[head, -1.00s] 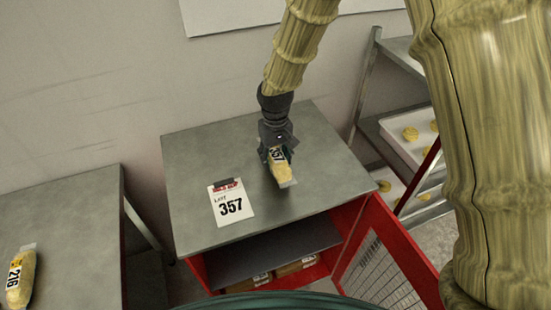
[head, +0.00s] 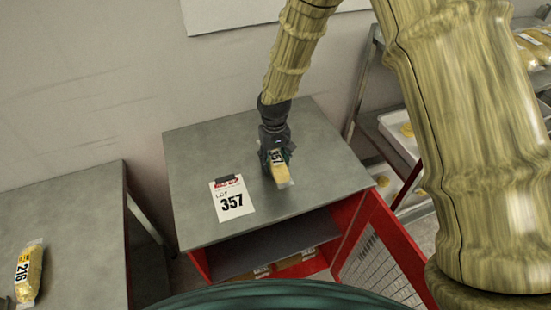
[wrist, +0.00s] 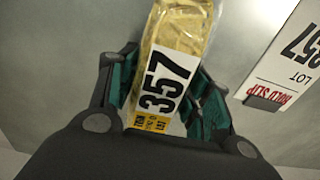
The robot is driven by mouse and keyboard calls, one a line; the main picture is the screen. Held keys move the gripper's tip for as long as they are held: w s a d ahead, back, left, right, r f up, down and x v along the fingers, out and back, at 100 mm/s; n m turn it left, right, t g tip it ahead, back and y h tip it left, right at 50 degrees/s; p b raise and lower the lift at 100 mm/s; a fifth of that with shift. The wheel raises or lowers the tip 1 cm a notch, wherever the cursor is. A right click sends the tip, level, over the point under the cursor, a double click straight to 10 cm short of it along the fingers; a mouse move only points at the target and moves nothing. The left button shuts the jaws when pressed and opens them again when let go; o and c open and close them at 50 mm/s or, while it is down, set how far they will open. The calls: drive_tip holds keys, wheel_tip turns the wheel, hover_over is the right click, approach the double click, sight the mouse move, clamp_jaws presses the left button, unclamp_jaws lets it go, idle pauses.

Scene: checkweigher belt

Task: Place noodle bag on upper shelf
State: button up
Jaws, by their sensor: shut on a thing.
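The noodle bag is a clear pack of yellow noodles with a white label reading 357. It shows in the head view (head: 280,172) and in the wrist view (wrist: 180,30). My gripper (head: 277,158) is shut on it, with a green finger pad on each side of the bag in the wrist view (wrist: 160,88). The bag is over the grey top of the red cabinet (head: 325,150); I cannot tell whether it touches that top. A shelf rack (head: 365,85) stands at the right, partly hidden by my arm, with noodle bags (head: 533,45) on its upper level.
A hold slip marked LOT 357 (head: 231,200) lies left of the bag. The red cabinet door (head: 385,255) hangs open, with boxes (head: 295,258) inside. Another bag marked 216 (head: 29,272) lies on the left table (head: 80,215). A white tray (head: 398,135) sits lower on the rack.

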drive_tip(key=shift+f, duration=0.15)
drive_tip(key=o, duration=1.2)
drive_tip(key=shift+r, duration=0.25)
